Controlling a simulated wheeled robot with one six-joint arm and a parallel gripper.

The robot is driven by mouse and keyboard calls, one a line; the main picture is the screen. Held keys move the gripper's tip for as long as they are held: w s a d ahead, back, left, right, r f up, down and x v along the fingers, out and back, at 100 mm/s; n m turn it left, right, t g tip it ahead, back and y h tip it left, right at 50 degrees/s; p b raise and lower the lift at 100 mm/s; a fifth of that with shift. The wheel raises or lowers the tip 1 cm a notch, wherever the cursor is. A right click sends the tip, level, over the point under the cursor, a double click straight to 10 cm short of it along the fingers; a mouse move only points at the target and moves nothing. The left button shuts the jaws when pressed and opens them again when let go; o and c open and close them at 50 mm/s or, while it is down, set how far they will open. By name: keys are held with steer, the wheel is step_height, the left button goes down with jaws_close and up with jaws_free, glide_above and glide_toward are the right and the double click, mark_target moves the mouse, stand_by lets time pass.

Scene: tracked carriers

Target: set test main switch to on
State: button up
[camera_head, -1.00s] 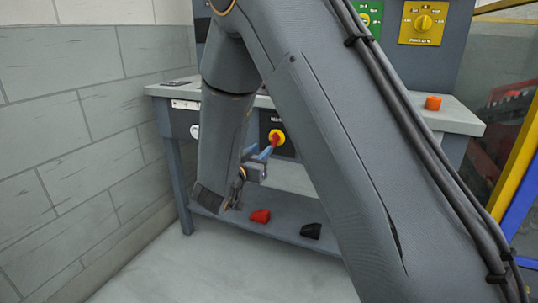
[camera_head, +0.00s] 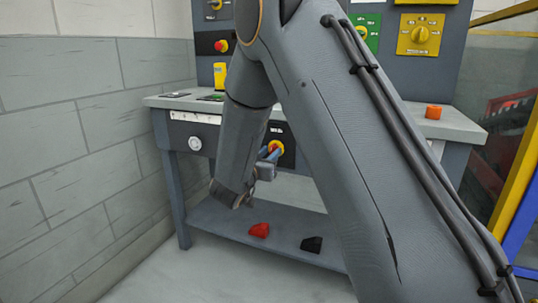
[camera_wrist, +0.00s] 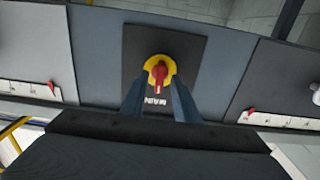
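The main switch is a red rotary handle on a yellow disc (camera_head: 278,146), set in a black plate on the bench front. In the wrist view the switch (camera_wrist: 160,68) is straight ahead, with its red handle along the picture's vertical and a label beneath that appears upside down. My gripper (camera_wrist: 157,82) is open, with one blue finger on each side of the handle's lower part. A gap shows between the fingers and the handle; contact cannot be told. In the head view my gripper (camera_head: 270,154) is at the switch and partly covers it.
The grey workbench (camera_head: 460,124) has a lower shelf holding a red block (camera_head: 259,230) and a black block (camera_head: 311,244). An orange block (camera_head: 433,111) sits on top. A panel with a yellow selector (camera_head: 421,35) stands behind. A block wall (camera_head: 90,120) is at left.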

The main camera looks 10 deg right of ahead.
jaws_close()
steer(key=shift+m, duration=0.4)
steer(key=m+p, duration=0.1)
steer(key=m, duration=0.5)
steer(key=shift+m, duration=0.3)
steer(key=m+b, duration=0.1)
steer(key=m, duration=0.4)
steer(key=m+b, duration=0.1)
steer(key=m, duration=0.4)
steer(key=shift+s+d+f, duration=0.1)
steer(key=shift+f, duration=0.1)
steer(key=shift+m, duration=0.3)
